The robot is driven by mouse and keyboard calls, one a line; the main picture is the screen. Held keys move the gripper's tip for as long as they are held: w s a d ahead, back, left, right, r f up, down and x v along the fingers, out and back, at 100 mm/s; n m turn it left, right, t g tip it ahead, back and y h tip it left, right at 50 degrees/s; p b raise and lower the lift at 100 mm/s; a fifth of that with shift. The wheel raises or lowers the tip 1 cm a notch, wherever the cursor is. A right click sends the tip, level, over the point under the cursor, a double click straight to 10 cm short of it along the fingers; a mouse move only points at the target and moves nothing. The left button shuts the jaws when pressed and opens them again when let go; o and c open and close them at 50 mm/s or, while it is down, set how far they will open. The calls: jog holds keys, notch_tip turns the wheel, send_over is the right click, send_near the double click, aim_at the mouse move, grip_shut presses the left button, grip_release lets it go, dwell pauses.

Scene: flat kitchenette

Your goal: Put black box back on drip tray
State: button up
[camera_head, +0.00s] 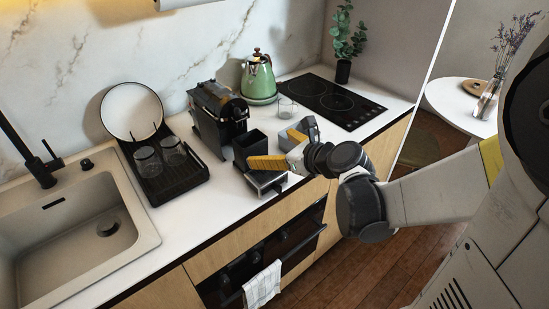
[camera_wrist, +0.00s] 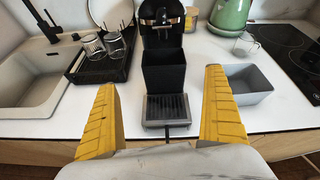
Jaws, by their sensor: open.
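The black box (camera_wrist: 164,79), open-topped and upright, stands at the far end of the drip tray (camera_wrist: 166,111), in front of the coffee machine (camera_wrist: 161,25). I cannot tell whether its base rests on the tray. In the head view the black box (camera_head: 249,146) stands just past my gripper, and the drip tray (camera_head: 269,182) shows partly below a yellow finger. My gripper (camera_head: 275,149) is open and empty. In the wrist view its yellow fingers are spread to the left and right of the box and tray, apart from both.
A grey open bin (camera_wrist: 247,84) stands close to the right finger. A black dish rack (camera_head: 170,178) with glasses and a plate is left, beside the sink (camera_head: 75,235). A green kettle (camera_head: 259,80), a glass (camera_head: 287,108) and the hob (camera_head: 332,99) lie beyond.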

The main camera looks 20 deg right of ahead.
jog(key=s+a+n+g+h, duration=0.1)
jog(key=s+n+g+h, duration=0.1)
jog(key=s+n, duration=0.7)
jog(key=s+a+n+g+h, duration=0.2)
jog(key=s+n, duration=0.8)
jog(key=n, duration=1.1)
jog(key=shift+r+n+g, duration=0.25)
jog(key=shift+n+g, duration=0.15)
jog(key=shift+g, duration=0.3)
jog(key=shift+f, duration=0.2)
jog(key=shift+w, duration=0.1)
jog(key=shift+c, duration=0.3)
